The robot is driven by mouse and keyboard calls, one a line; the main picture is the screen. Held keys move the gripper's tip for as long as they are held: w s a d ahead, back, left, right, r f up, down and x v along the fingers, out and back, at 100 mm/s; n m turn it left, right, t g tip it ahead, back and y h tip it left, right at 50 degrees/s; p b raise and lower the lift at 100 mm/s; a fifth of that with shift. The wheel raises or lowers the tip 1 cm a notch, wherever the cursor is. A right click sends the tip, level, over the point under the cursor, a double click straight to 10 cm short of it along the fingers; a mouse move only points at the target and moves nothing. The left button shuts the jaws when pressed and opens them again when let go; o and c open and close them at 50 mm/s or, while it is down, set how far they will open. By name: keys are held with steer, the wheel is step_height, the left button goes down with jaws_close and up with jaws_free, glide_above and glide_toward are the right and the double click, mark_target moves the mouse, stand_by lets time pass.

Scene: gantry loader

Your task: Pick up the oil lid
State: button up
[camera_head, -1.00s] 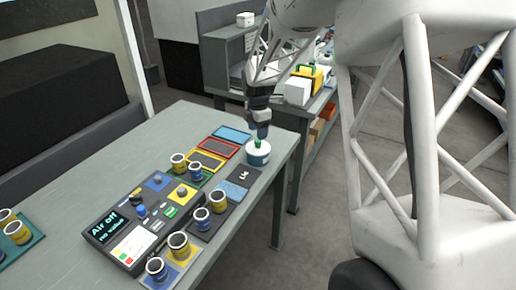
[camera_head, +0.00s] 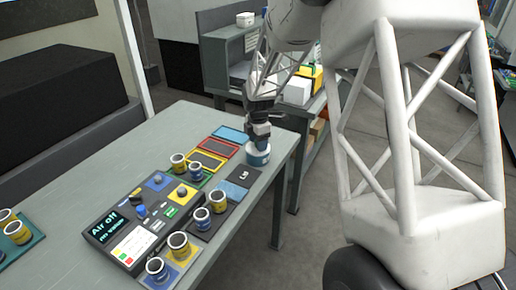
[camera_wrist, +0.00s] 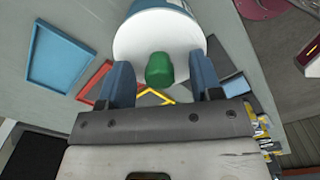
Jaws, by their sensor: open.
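The oil lid (camera_wrist: 132,48) is a white round lid with a green knob (camera_wrist: 160,68) in its middle, seen at the top of the wrist view. It sits on a white and blue container (camera_head: 258,157) near the right edge of the table in the head view. My gripper (camera_wrist: 162,80) is open, with one blue finger on each side of the green knob and visible gaps between. In the head view my gripper (camera_head: 260,139) is directly above the container and hides the knob. Whether the fingers touch the lid's top cannot be told.
Blue, red and yellow framed trays (camera_head: 231,134) lie left of the container. A dark pad marked "Lg" (camera_head: 244,174) is in front. A control panel (camera_head: 135,225) and several small cans (camera_head: 178,243) stand nearer. A shelf with boxes (camera_head: 297,90) is behind.

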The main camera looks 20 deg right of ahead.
steer(key=c, duration=1)
steer(key=shift+r, duration=0.1)
steer(key=shift+r, duration=0.65)
step_height(320, 180, up, 2)
steer(key=shift+r, duration=0.1)
steer(key=s+a+r, duration=0.1)
steer(key=s, duration=1.5)
steer(key=shift+r, duration=0.15)
steer(key=shift+w+a, duration=0.1)
steer(key=w+a+f, duration=0.2)
steer(key=w+a, duration=0.4)
steer(key=w, duration=0.2)
steer(key=shift+w+f, duration=0.15)
steer(key=shift+w, duration=0.1)
